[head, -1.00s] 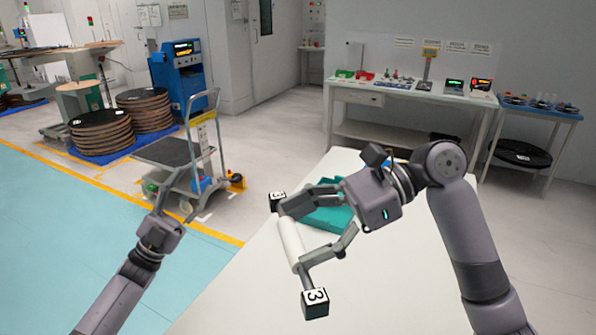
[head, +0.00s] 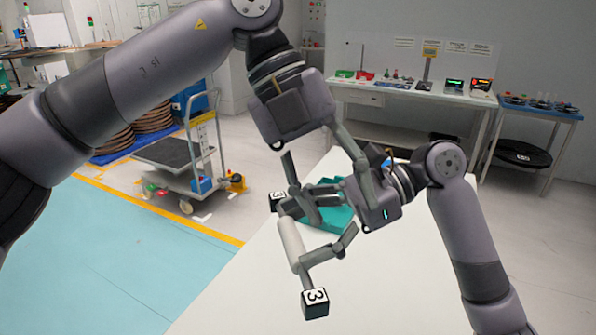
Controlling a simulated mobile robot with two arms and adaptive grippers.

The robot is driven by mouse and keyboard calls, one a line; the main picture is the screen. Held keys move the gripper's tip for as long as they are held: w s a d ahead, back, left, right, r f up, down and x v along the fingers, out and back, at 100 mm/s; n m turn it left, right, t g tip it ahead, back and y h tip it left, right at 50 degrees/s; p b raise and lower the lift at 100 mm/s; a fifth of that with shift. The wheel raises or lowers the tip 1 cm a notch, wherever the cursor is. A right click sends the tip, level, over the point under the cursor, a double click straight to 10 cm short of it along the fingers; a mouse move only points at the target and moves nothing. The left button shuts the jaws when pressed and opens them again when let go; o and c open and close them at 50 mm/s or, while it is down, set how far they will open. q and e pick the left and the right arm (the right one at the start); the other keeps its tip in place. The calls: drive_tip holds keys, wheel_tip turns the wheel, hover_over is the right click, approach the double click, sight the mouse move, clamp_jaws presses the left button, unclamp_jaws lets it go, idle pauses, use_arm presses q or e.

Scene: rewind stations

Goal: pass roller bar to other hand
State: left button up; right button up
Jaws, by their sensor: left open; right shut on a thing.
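The roller bar (head: 291,244) is a white cylinder with a black cube marked 3 at each end. It is held tilted above the white table. My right gripper (head: 296,232) is shut on it, with fingers reaching in from the right. My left gripper (head: 333,190) is open, pointing down from above the bar's far end. Its fingers overlap the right gripper's fingers in the picture, and I cannot tell whether they touch the bar or the other gripper. The bar's far part is partly hidden by fingers.
A teal tray (head: 341,218) lies on the white table (head: 250,300) just behind the grippers. A cart (head: 180,160) stands on the floor at left. A workbench (head: 400,95) stands along the back wall. The table's near part looks clear.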

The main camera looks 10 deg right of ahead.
sight(296, 238)
use_arm(q)
drive_tip(key=w+a+n+t+y, duration=0.3)
drive_tip(key=a+n+t+y, duration=0.1)
drive_tip(key=t+y, duration=0.15)
drive_tip(key=shift+t+h, duration=0.25)
drive_tip(key=shift+h, duration=0.1)
drive_tip(key=f, duration=0.3)
drive_tip(key=w+f, duration=0.1)
drive_tip(key=f, duration=0.6)
drive_tip(key=shift+w+f, duration=0.25)
drive_tip(key=shift+w, duration=0.1)
clamp_jaws()
use_arm(e)
drive_tip(key=shift+a, duration=0.1)
drive_tip(key=o, duration=1.3)
drive_tip(key=shift+o, duration=0.2)
